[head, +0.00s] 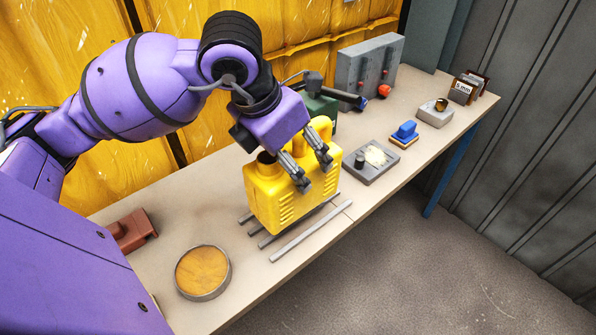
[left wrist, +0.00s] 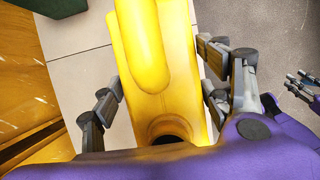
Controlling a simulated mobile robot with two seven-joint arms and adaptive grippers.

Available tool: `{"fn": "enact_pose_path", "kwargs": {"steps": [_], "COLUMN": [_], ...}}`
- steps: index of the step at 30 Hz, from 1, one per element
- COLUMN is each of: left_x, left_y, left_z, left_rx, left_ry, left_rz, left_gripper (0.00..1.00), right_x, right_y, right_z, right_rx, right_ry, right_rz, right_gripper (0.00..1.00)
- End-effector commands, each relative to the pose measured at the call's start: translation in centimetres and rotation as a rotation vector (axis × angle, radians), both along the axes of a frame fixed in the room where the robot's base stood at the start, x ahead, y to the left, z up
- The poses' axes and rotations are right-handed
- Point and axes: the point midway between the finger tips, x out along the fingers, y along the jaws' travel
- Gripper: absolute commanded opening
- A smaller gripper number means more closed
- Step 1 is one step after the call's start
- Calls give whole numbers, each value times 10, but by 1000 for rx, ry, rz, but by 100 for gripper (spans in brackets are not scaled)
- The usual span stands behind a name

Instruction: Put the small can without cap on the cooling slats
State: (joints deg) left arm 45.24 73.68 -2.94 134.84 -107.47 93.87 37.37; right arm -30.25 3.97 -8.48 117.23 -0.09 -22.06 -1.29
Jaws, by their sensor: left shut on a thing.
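A yellow can (head: 262,200) with an open, uncapped mouth stands upright over the cooling slats (head: 312,232), several grey bars on the bench. I cannot tell whether its base touches them. My left gripper (head: 314,170) comes down from above and is shut on the can near its top. In the left wrist view the yellow can (left wrist: 150,50) lies between the fingers, with its dark open mouth close to the camera. My right gripper (left wrist: 300,85) shows small at the right edge of the left wrist view. Its jaw state is unclear.
A round wooden-topped dish (head: 202,272) and a red-brown block (head: 132,230) lie left of the slats. A grey plate with a knob (head: 370,162), a blue block (head: 405,132) and a grey panel (head: 368,68) stand to the right. A green object (head: 318,112) is behind the can.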

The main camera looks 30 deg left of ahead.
Motion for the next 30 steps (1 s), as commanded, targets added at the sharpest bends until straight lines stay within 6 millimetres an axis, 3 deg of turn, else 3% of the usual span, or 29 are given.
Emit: {"fn": "enact_pose_path", "kwargs": {"steps": [8, 15, 26, 27, 30], "left_x": [14, 17, 18, 18, 18], "left_y": [5, 6, 7, 7, 7], "left_z": [-19, -52, -57, -57, -56], "left_rx": [-1, -1, 0, 0, 0], "left_ry": [1, 1, 0, 0, 0], "left_rz": [1, 1, -1, 0, 0], "left_gripper": [26, 26, 26, 74, 87], "right_x": [-10, -15, -9, -7, -4], "right_y": [-2, -3, -1, -1, 0], "right_z": [-3, -6, -8, -7, -6], "right_rx": [-3, -4, -3, -2, -1], "right_ry": [19, 27, 18, 15, 10], "right_rz": [-2, -3, 0, 1, 3], "right_gripper": [37, 37, 37, 37, 37]}}
